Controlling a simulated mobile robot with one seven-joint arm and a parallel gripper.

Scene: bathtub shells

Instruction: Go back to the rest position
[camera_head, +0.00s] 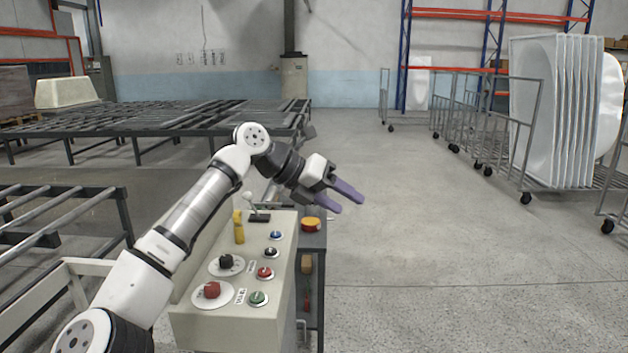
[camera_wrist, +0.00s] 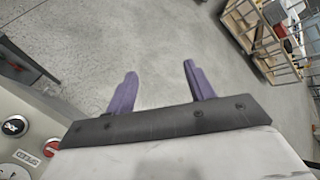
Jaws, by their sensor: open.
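My gripper (camera_head: 350,201) is open and empty, with two purple fingers spread apart. In the head view it hangs in the air at the right side of the control panel (camera_head: 203,325), above and beyond the panel's right edge. In the wrist view my gripper (camera_wrist: 157,80) points over bare concrete floor, with nothing between the fingers. My arm is stretched out over the panel's left side.
The panel carries red, black, blue and green knobs, a yellow piece (camera_head: 239,227) and a joystick (camera_head: 259,215). A red-yellow button (camera_head: 311,224) sits beside it. Metal roller frames (camera_head: 150,122) lie left. White tub shells (camera_head: 553,110) stand on carts right. Middle floor is clear.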

